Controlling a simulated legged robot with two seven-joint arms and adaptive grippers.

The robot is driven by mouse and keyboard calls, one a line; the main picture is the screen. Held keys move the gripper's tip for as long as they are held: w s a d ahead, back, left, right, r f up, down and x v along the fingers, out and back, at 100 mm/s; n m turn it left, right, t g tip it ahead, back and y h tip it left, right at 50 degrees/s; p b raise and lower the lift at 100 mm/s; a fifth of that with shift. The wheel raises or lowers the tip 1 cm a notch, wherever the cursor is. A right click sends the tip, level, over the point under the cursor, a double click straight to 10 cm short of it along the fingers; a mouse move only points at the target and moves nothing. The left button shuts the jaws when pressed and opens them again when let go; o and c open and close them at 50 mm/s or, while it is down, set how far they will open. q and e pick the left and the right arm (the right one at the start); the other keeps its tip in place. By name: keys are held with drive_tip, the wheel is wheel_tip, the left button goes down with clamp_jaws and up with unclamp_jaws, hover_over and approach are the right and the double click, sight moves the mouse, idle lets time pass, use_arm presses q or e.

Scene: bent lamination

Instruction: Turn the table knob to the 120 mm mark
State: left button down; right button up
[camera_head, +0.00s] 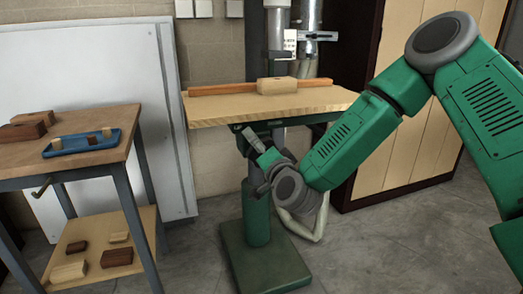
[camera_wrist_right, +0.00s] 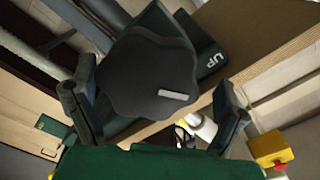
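The table knob (camera_wrist_right: 150,72) is a dark, lobed knob with a short white line near its lower right edge in the right wrist view. My right gripper (camera_head: 262,163) is below the front of the wooden machine table (camera_head: 235,112) in the head view. In the wrist view its fingers are apart, one on each side of the knob, with gaps visible; I cannot tell whether either touches it. The knob is hidden or too small to tell in the head view. No readable 120 mm mark shows. My left gripper is in neither view.
A dark plate marked "UP" (camera_wrist_right: 210,58) sits beside the knob. A wooden block (camera_head: 277,85) and an orange fence (camera_head: 218,89) are on the machine table. A green column (camera_head: 257,215) stands below. A workbench (camera_head: 105,155) with a blue tray (camera_head: 58,152) is at left.

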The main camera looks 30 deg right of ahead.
drive_tip(key=shift+s+d+f, duration=0.1)
drive_tip(key=shift+d+f, duration=0.05)
drive_tip(key=shift+f, duration=0.05)
drive_tip(key=shift+s, duration=0.2)
drive_tip(key=v, duration=1.1)
drive_tip(key=shift+s, duration=0.2)
drive_tip(key=shift+a, duration=0.25)
